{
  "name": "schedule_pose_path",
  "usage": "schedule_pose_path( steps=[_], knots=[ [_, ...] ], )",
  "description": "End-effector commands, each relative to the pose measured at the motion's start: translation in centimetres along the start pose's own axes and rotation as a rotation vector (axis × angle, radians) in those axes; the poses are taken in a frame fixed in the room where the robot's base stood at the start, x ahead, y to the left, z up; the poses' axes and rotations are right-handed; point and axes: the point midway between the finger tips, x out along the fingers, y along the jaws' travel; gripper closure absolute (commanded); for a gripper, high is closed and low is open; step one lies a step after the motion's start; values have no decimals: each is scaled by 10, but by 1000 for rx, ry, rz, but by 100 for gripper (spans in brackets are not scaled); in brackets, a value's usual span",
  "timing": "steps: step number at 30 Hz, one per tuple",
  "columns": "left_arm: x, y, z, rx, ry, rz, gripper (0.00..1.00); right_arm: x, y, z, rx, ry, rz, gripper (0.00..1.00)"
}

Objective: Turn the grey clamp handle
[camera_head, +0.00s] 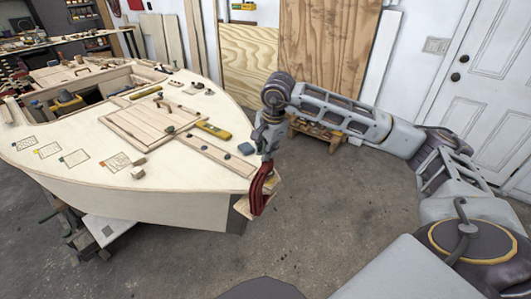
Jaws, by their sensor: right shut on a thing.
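A dark red clamp (260,190) stands upright at the near right corner of the plywood hull (140,195), around its edge. My right arm reaches in from the right, and its gripper (267,150) points down just above the clamp. The right gripper is shut on the grey clamp handle at the clamp's top. The handle itself is mostly hidden by the fingers, so its angle cannot be told. My left gripper is not in view.
A low wooden stand (318,133) is behind my right arm. The concrete floor (320,225) in front is clear.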

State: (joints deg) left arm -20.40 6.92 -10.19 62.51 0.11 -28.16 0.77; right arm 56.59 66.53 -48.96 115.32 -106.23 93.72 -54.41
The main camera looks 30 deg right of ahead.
Motion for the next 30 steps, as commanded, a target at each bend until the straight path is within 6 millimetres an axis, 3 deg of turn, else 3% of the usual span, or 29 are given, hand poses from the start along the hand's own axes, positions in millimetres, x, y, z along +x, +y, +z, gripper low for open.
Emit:
schedule_pose_path(
  steps=[15, 30],
  knots=[
    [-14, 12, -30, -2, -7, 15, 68, 4, 6, 1, -297, -62, 5, 100],
    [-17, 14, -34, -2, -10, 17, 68, 3, 6, 0, -338, -70, 4, 100]
  ],
)
